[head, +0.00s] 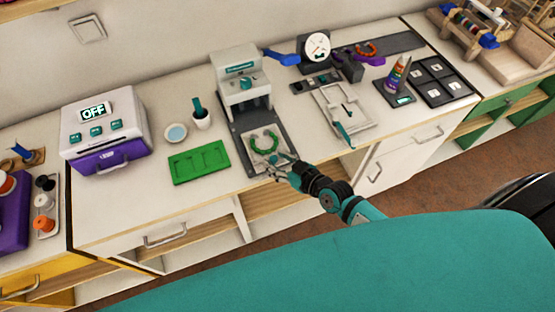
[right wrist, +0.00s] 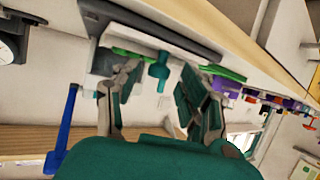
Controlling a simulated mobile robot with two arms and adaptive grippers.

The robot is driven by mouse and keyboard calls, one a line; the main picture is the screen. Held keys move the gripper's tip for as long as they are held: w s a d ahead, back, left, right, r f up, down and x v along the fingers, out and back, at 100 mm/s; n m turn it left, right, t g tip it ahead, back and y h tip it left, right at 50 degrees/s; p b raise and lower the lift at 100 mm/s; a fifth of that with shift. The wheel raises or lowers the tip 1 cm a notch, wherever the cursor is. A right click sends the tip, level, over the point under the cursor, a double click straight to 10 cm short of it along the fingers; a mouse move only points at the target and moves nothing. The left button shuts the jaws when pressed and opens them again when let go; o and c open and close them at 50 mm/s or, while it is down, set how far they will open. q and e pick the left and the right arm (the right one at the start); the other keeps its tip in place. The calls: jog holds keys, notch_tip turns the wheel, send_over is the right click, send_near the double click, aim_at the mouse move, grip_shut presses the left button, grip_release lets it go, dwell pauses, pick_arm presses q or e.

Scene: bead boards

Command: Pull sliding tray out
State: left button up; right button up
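The press machine (head: 241,82) stands on the counter with a dark base in front. A pale sliding tray (head: 256,164) lies on this base and bears a green bead ring (head: 264,142). My right gripper (head: 280,163) is at the tray's front edge. In the right wrist view my right gripper (right wrist: 158,92) is open, its fingers apart on either side of a teal knob (right wrist: 160,70). I cannot tell whether the fingers touch the knob. My left gripper is not in view.
A white framed tray (head: 345,110) and dark compartment tray (head: 440,82) lie to the right. The counter's front edge is close.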

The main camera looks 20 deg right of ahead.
jog(key=shift+s+d+r, duration=0.1)
jog(key=shift+s+d, duration=0.05)
jog(key=shift+s, duration=0.15)
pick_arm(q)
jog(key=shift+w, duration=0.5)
pick_arm(e)
jog(key=v, duration=1.1)
jog(key=shift+s+d, duration=0.1)
jog(key=shift+s, duration=0.05)
